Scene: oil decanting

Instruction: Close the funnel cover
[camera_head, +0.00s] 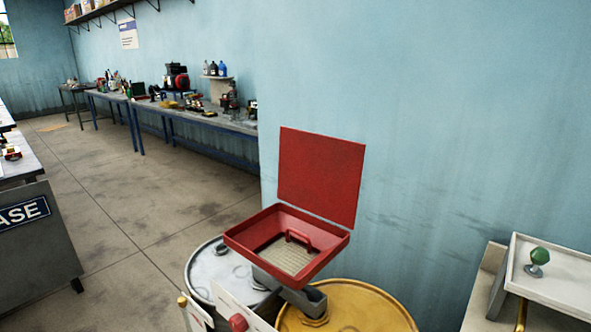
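The funnel cover (321,177) is a flat red square panel. It stands open, nearly upright, behind the funnel (322,258). The funnel is a red square tray with sloping walls. Inside it lies a pale mesh screen (285,256) with a red handle (300,239). The funnel sits above a white drum (205,267) and a yellow drum (365,305). Neither of my grippers shows in the head view.
A blue wall (440,130) rises close behind the cover. A white tray (560,285) with a green-knobbed part (538,258) is at the right. A white panel with a red knob (238,322) stands in front of the funnel. Workbenches (215,116) line the far left wall.

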